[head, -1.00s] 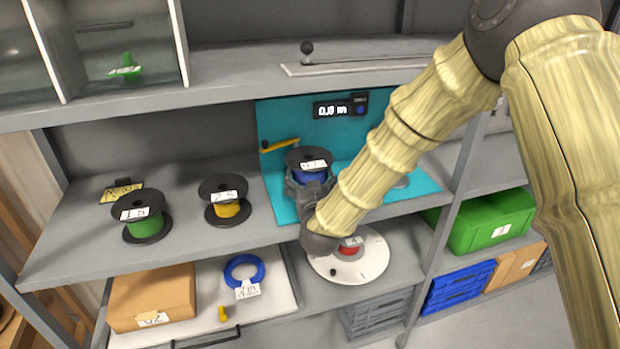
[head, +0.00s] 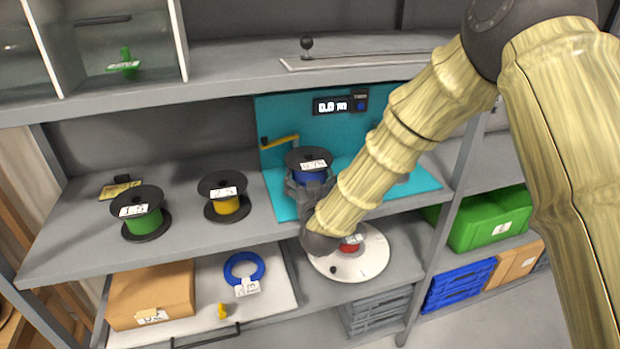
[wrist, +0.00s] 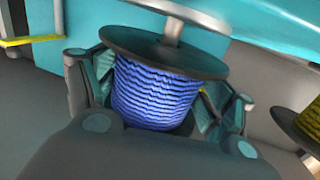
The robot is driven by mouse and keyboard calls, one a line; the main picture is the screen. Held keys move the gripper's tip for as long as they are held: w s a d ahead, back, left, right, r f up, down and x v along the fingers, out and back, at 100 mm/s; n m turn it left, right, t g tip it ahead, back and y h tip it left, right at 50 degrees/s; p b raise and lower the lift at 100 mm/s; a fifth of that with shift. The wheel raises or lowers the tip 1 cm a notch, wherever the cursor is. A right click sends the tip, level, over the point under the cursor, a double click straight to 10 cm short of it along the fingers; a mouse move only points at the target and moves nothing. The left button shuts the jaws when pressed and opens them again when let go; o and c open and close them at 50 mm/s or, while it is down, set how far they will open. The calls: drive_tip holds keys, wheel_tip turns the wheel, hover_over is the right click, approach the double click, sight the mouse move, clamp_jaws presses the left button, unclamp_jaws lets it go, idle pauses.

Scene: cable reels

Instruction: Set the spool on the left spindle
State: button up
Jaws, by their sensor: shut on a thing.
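The spool (head: 308,172) has blue windings between black flanges and a white label on top. It is upright over the left part of the teal station (head: 282,205). My gripper (head: 308,192) is shut around its windings from the front. In the wrist view the spool (wrist: 155,92) sits between the two fingers of the gripper (wrist: 160,105). A silver post (wrist: 172,28) with a disc shows at the spool's top flange; I cannot tell whether it passes through the spool or stands behind it. The spool's underside is hidden.
A green spool (head: 143,222) and a yellow spool (head: 226,203) stand on the shelf to the left. A yellow crank (head: 280,143) is close behind the held spool. A display (head: 335,106) is on the station's back panel. A white disc (head: 365,262) is below.

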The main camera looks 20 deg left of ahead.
drive_tip(key=shift+f+b, duration=0.65)
drive_tip(key=shift+f, duration=0.3)
drive_tip(key=o, duration=1.5)
drive_tip(key=shift+c, duration=0.2)
drive_tip(key=shift+f, duration=0.1)
drive_tip(key=shift+s, duration=0.2)
drive_tip(key=shift+v, duration=4.4)
